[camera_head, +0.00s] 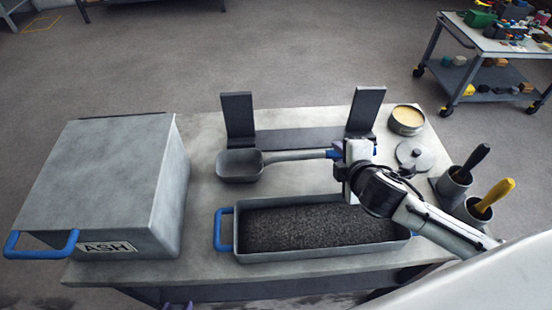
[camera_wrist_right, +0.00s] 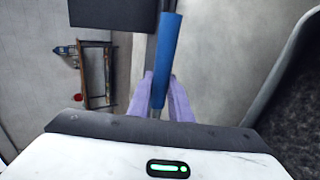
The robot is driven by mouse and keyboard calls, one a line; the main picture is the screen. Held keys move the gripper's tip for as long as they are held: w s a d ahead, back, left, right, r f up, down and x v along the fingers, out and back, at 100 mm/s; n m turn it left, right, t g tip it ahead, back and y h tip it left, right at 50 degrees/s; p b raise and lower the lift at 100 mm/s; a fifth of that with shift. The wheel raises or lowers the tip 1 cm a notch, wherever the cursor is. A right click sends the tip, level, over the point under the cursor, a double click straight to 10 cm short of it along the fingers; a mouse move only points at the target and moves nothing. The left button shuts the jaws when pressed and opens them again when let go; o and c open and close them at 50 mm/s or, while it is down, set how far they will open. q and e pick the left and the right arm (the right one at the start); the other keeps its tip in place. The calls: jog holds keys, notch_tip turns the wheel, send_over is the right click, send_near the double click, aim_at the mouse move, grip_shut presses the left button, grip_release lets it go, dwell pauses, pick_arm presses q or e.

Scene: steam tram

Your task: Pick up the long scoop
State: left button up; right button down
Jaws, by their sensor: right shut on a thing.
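The long scoop (camera_head: 290,156) has a grey bowl at its left end, a long grey shaft and a blue handle grip. It lies roughly level in front of the grey rack; I cannot tell whether its bowl touches the table. My right gripper (camera_head: 338,152) is at the handle's right end, mostly hidden by its own wrist. In the right wrist view the purple fingers (camera_wrist_right: 160,98) are shut on the blue handle (camera_wrist_right: 167,55). Only the purple fingertips of my left gripper (camera_head: 178,305) show at the bottom edge, apart and empty.
A rack with two dark uprights (camera_head: 238,114) stands behind the scoop. A tray (camera_head: 226,230) of dark grains lies in front. A grey ASH box (camera_head: 100,180) fills the left. A round tin (camera_head: 407,120), a lid (camera_head: 415,155) and two cups with handled tools (camera_head: 455,182) stand right.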

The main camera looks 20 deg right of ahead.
notch_tip(320, 180, up, 10)
jog(key=shift+r, duration=0.1)
dwell(0.4)
dwell(1.7)
